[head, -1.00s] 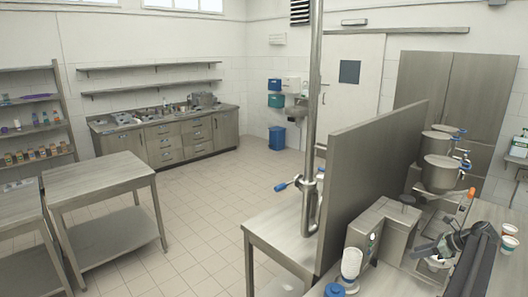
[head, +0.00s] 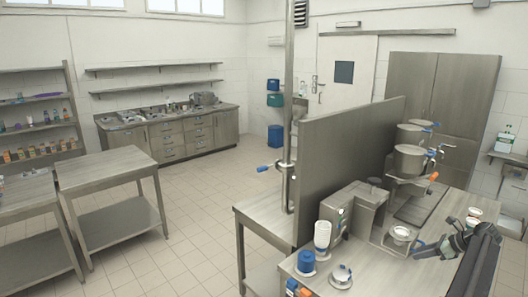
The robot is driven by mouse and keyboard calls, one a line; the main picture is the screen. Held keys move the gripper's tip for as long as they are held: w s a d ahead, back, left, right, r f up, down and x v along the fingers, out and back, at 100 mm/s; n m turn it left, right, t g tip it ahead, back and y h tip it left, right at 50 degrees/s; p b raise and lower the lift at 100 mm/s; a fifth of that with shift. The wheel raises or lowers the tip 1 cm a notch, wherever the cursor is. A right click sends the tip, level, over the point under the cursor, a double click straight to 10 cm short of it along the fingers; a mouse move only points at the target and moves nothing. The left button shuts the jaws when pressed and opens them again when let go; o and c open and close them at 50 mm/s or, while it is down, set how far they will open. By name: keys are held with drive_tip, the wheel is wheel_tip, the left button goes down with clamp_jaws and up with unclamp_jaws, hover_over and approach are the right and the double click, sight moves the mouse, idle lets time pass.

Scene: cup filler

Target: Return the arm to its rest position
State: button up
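My arm (head: 481,258) shows as dark links at the right edge, over the steel table (head: 385,277). My gripper (head: 422,250) is at its left end, pointing left. It is low over the table, to the right of and apart from the filler's round white-topped holder (head: 401,234). The fingers are small and dark; whether they are open is unclear, and I see nothing held in them. The cup filler (head: 355,212) is a steel box with steel hoppers (head: 410,160) behind it.
A blue-lidded jar (head: 306,262), a white bottle (head: 322,236) and a small round dish (head: 341,275) stand at the table's front left. A white cup (head: 474,213) is at the back right. A tall steel panel (head: 345,160) borders the table. Open tiled floor lies left.

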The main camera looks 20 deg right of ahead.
drive_tip(key=w+a+f+n+y+b, duration=0.2)
drive_tip(key=w+a, duration=0.7)
drive_tip(key=w, duration=0.5)
drive_tip(key=w+a+f+n+g+y+b, duration=0.15)
drive_tip(key=w+a, duration=0.35)
drive_tip(key=a, duration=0.6)
drive_tip(key=w+a+f+n+g+b, duration=0.1)
drive_tip(key=w+a+f+n, duration=0.15)
drive_tip(key=w+a, duration=0.6)
drive_tip(key=w+a+f+n+g+b, duration=0.1)
drive_tip(key=w+a+f+n+g, duration=0.15)
drive_tip(key=a, duration=1.15)
drive_tip(key=s+a+f+n+g+h+b, duration=0.1)
drive_tip(key=s+a+f+n, duration=0.15)
drive_tip(key=a, duration=0.75)
drive_tip(key=s+a+f+n+g+b, duration=0.15)
drive_tip(key=a+n, duration=0.25)
drive_tip(key=a, duration=0.6)
drive_tip(key=s+a+f+n+g+h+b, duration=0.15)
drive_tip(key=a+n, duration=0.25)
drive_tip(key=a, duration=0.5)
drive_tip(key=s+a+f+n+h, duration=0.1)
drive_tip(key=s+a+f+n, duration=0.2)
drive_tip(key=s+a+n, duration=0.3)
drive_tip(key=s+d+n+h, duration=0.2)
drive_tip(key=s+d+n, duration=0.2)
drive_tip(key=n, duration=0.3)
drive_tip(key=shift+s+d+n+h, duration=0.3)
drive_tip(key=shift+s+d+h, duration=0.1)
drive_tip(key=shift+d, duration=0.15)
